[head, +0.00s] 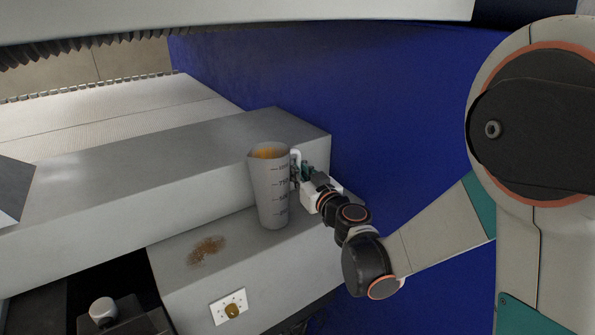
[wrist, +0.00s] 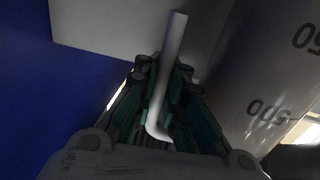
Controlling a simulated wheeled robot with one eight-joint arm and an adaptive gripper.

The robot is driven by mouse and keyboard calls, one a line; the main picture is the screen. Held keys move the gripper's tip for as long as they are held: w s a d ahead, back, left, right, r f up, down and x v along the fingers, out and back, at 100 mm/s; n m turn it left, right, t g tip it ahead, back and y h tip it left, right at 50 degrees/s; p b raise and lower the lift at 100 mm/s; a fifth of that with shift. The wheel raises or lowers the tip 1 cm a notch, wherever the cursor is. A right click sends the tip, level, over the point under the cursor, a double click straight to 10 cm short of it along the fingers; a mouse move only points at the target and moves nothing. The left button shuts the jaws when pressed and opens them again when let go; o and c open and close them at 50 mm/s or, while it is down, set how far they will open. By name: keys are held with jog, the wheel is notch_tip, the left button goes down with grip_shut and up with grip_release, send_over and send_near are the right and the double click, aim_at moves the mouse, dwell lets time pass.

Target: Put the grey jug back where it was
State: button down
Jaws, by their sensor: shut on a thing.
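The grey jug (head: 270,190) stands upright in the head view, with dark volume marks on its side and an orange-brown content showing at its mouth. It is at or just above the lower grey ledge; I cannot tell whether its base touches. My gripper (head: 303,173) is at the jug's right side, shut on its handle. In the wrist view the pale handle (wrist: 170,75) runs between the fingers of my gripper (wrist: 165,105), and the jug's marked wall (wrist: 265,75) fills the right side.
A brown stain (head: 206,250) lies on the lower grey ledge (head: 180,275), left of the jug. A white plate with a brass-coloured knob (head: 232,311) is on the ledge's front. A raised grey block (head: 120,190) stands behind, and a blue wall (head: 400,110) rises at the right.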

jog(key=c, duration=2.2)
grip_release()
jog(key=shift+f, duration=0.15)
jog(key=o, duration=0.5)
jog(key=shift+o, duration=0.2)
jog(key=v, duration=1.2)
jog(key=shift+r+b, duration=0.3)
jog(key=shift+b, duration=0.1)
